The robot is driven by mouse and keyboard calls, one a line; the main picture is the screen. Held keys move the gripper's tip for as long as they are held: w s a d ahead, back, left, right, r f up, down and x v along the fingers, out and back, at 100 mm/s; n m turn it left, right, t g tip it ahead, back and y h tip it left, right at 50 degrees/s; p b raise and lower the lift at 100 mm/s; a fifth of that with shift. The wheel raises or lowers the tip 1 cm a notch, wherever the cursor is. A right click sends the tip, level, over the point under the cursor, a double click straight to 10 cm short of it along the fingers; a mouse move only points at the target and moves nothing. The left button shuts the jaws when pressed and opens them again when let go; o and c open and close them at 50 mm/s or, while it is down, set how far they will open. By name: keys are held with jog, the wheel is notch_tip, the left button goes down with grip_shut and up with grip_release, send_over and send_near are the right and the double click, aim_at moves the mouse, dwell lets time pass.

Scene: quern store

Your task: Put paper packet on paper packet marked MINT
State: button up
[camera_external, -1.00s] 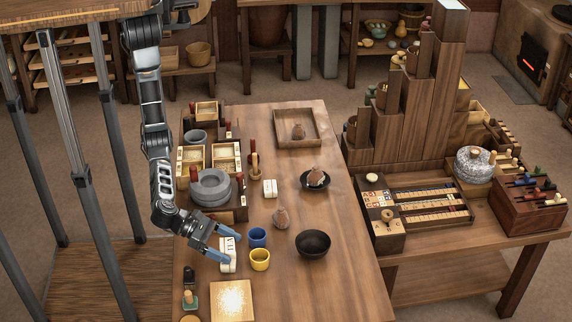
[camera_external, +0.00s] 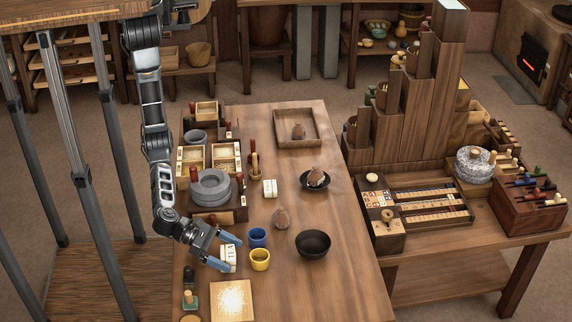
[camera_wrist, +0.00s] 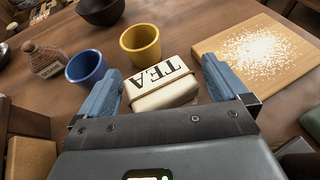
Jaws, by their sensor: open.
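A cream paper packet marked TEA (camera_wrist: 162,84) lies on the table in front of my gripper (camera_wrist: 161,90) in the wrist view. My gripper is open, with one blue finger to each side of the packet. In the external view the TEA packet (camera_external: 231,255) is partly hidden by my gripper (camera_external: 228,253). A second white paper packet (camera_external: 270,188) stands farther back on the table. Its marking is too small to read, so I cannot tell if it says MINT.
A blue cup (camera_external: 257,237) and a yellow cup (camera_external: 260,260) stand close right of the TEA packet. A board with pale grains (camera_external: 232,301) lies in front. A dark bowl (camera_external: 313,244) and small brown jug (camera_external: 281,219) stand farther right.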

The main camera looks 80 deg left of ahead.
jog(key=v, duration=1.2)
